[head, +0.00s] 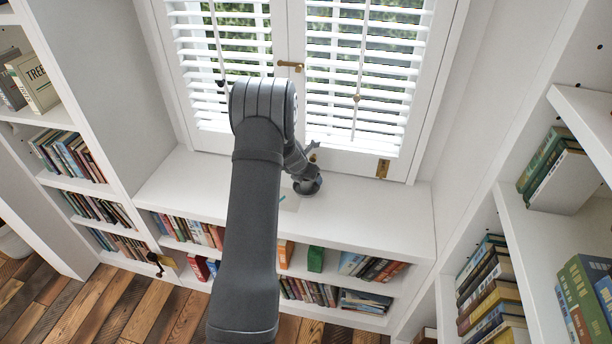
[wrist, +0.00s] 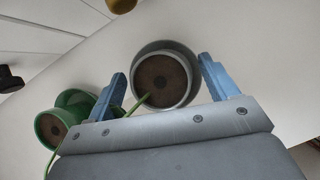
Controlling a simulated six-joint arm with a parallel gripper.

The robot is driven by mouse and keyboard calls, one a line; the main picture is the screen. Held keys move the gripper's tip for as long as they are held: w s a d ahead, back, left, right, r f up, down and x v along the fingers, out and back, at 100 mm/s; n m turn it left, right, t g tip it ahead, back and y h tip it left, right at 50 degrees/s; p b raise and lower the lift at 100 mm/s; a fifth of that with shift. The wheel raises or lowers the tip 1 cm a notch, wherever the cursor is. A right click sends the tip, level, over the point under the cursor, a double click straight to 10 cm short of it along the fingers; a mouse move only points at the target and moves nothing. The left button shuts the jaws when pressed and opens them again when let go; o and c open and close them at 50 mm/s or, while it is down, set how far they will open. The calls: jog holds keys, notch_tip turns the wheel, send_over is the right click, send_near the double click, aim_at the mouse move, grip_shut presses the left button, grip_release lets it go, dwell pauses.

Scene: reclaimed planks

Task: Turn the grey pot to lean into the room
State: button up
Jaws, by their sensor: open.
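In the wrist view the grey pot (wrist: 190,62) has a pale rim around brown soil and a green stem (wrist: 140,104) coming from it. My gripper (wrist: 161,68) is open, its blue fingers on either side of the pot. A small gap shows at the left finger; I cannot tell if the right finger touches. In the head view my gripper (head: 283,199) is low over the white shelf top, mostly behind my arm.
A shuttered window (head: 365,80) is behind the white shelf top (head: 395,215), whose right part is clear. Bookshelves (head: 85,170) flank both sides.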

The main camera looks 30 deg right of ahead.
jog(key=shift+r, duration=0.1)
jog(key=v, duration=1.7)
jog(key=shift+s+r, duration=0.1)
jog(key=shift+s, duration=0.05)
jog(key=x, duration=1.7)
jog(key=shift+f, duration=0.2)
jog(key=shift+r, duration=0.1)
